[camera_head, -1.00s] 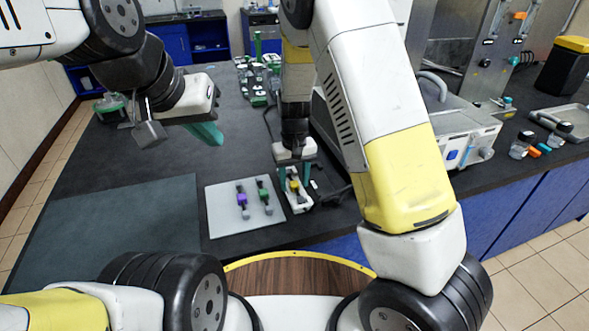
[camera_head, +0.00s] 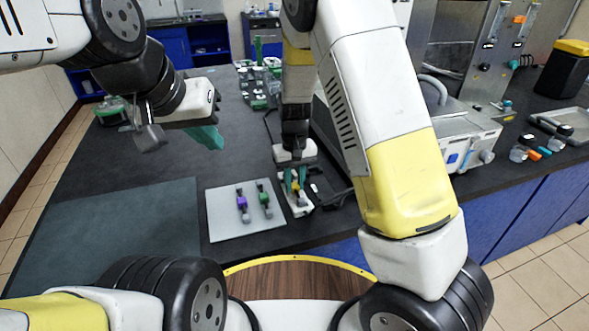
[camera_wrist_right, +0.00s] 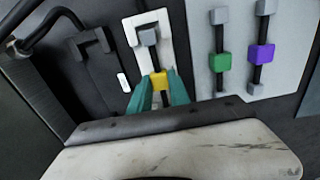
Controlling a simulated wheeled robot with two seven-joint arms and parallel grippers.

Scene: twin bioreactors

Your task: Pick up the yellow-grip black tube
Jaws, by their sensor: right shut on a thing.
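The yellow-grip black tube (camera_wrist_right: 159,80) lies on a narrow white holder (camera_wrist_right: 160,48), its yellow grip between the green fingers of my right gripper (camera_wrist_right: 160,90). In the head view my right gripper (camera_head: 296,178) points down at the white holder (camera_head: 299,206), and the fingers partly hide the tube. The right gripper is shut on the yellow grip. The lower end of the tube is hidden behind the gripper in the wrist view. My left gripper (camera_head: 208,136) hangs empty over the left part of the table; its fingers appear close together and I cannot tell if they are apart.
A light grey plate (camera_head: 224,222) beside the holder bears a purple-grip tube (camera_head: 242,204) and a green-grip tube (camera_head: 264,199). A white bench device (camera_head: 465,135) stands to the right. The dark table (camera_head: 150,170) is clear at the left.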

